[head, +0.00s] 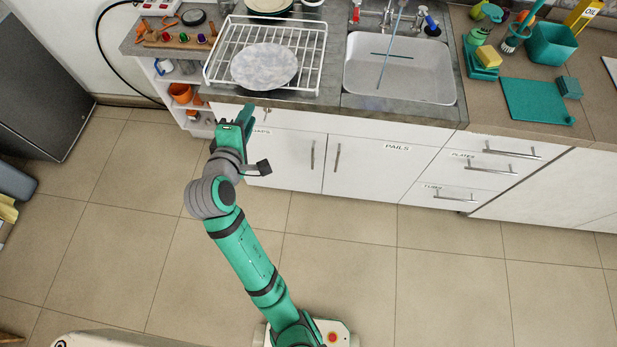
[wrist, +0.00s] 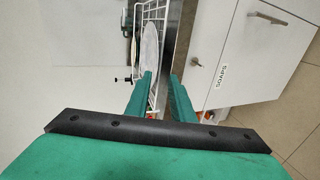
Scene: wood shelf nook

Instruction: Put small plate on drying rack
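A pale, marbled round plate (head: 264,65) lies on the white wire drying rack (head: 309,58), towards its front. In the wrist view the plate (wrist: 150,45) shows edge-on beyond my fingers, on the rack (wrist: 163,18). My gripper (head: 243,115) is in front of the counter, below the rack's front left part, and apart from the plate. Its two green fingers (wrist: 162,78) stand apart with nothing between them.
The sink (head: 405,70) is right of the rack. A wooden holder with small items (head: 175,38) stands to its left. Cabinet doors (head: 290,160) are close beside my gripper. A green mat (head: 537,100) lies at right.

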